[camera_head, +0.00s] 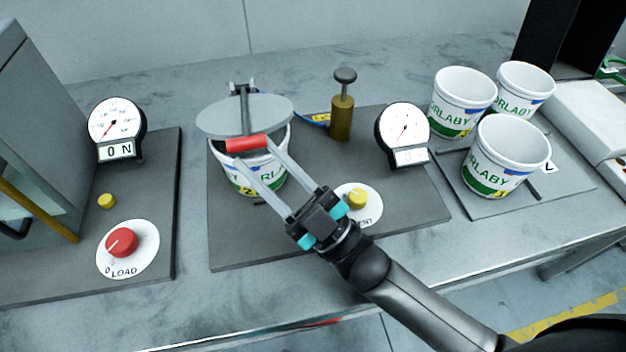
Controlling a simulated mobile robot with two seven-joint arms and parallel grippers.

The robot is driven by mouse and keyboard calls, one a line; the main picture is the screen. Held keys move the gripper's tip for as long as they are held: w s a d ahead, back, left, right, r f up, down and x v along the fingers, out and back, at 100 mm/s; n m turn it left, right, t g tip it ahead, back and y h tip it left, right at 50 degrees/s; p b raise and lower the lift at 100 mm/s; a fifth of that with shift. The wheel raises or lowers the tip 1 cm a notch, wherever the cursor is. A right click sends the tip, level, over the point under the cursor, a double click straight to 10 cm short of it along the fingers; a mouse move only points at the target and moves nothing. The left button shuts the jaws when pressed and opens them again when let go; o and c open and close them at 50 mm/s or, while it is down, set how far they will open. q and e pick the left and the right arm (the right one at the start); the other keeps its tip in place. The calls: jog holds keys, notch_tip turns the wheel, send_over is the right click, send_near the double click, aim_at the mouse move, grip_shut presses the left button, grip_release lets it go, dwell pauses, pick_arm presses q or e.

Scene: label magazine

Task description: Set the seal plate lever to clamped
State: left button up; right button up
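The seal plate (222,116) is a grey disc over a white tub (262,176) with a green and yellow label. A dark lever arm runs from a hinge bracket (243,88) behind the plate to a red handle (247,144) at its front. The plate appears tilted, with a gap above part of the tub's rim. My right gripper (254,150) is open, its two long fingers spread wide with their tips at the red handle. I cannot tell whether they touch it. My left gripper is not in view.
A yellow vent knob (356,197) and a dial gauge (404,133) stand right of the tub, a brass plunger (342,112) behind. Left are a red load knob (121,242) and a gauge reading 0 N (116,125). Three white tubs stand on a plate (480,205) at right.

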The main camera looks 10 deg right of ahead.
jog(key=s+d, duration=0.5)
jog(key=s, duration=0.1)
jog(key=shift+s+d+r, duration=0.15)
jog(key=shift+d+r, duration=0.15)
jog(key=shift+d, duration=0.1)
